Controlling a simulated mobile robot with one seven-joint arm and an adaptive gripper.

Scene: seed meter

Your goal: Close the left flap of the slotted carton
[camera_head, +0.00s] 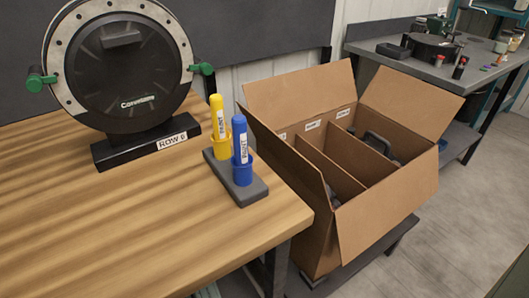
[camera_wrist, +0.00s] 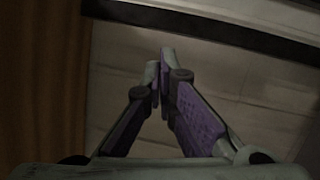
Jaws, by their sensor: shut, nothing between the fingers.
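The slotted carton (camera_head: 318,238) stands open-topped on a low dark platform, right of the wooden table. Its left flap (camera_head: 284,158) stands raised along the table side, seen at a steep angle, not folded over the opening. The back flap (camera_head: 300,92) and right flap (camera_head: 412,104) are open outward, and the front flap (camera_head: 388,205) hangs outward. My gripper (camera_wrist: 161,62) shows only in the wrist view, with purple-padded fingers brought together and nothing between them. It faces a pale panelled surface; no carton flap can be made out at the fingertips.
On the table (camera_head: 200,245) stand a round black seed meter (camera_head: 125,72) and a dark holder (camera_head: 243,188) with a yellow tube (camera_head: 218,118) and a blue tube (camera_head: 240,145), close to the carton. Dividers and dark items lie inside the carton. Grey floor (camera_head: 455,215) is clear at right.

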